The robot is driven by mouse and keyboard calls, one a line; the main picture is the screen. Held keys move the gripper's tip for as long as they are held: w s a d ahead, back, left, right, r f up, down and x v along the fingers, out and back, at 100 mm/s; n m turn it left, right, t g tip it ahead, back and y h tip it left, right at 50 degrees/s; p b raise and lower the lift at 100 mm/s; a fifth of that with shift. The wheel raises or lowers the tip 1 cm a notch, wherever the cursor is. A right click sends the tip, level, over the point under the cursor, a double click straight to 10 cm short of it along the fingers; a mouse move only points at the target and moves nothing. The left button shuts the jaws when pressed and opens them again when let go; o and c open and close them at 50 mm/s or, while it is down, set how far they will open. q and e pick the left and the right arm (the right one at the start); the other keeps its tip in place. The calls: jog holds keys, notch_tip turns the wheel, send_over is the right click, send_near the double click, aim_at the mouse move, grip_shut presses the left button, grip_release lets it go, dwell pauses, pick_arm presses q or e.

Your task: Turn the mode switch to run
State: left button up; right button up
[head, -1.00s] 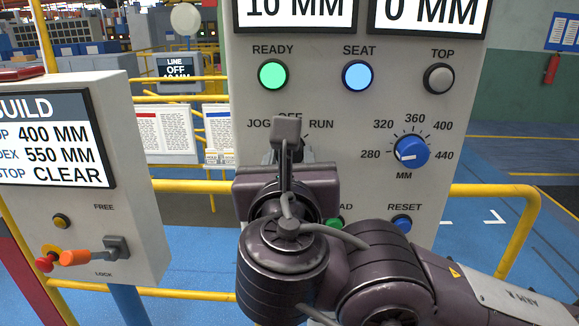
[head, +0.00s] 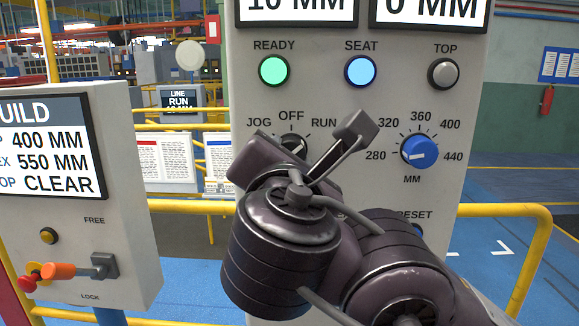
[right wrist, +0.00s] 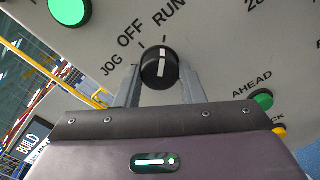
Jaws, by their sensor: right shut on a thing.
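The mode switch, a black knob (right wrist: 157,61) with a white mark, is on the grey panel (head: 350,105) among the labels JOG, OFF and RUN. In the right wrist view its mark points towards RUN. My right gripper (right wrist: 160,82) is shut on the knob, one finger on each side. In the head view the gripper is turned clockwise and hides most of the knob (head: 291,141). The line display (head: 180,101) behind the panel reads LINE RUN. My left gripper is not in view.
A blue dial (head: 419,151) is close right of my right gripper. The READY light (head: 274,71) is green and the SEAT light (head: 361,71) blue. A green button (right wrist: 263,99) is below the switch. A second panel (head: 125,190) with an orange-handled lever stands left.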

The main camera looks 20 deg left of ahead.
dwell(0.3)
jog(key=o, duration=1)
jog(key=b+v, duration=0.1)
jog(key=v, duration=0.6)
jog(key=shift+s+d, duration=0.15)
jog(key=shift+s, duration=0.25)
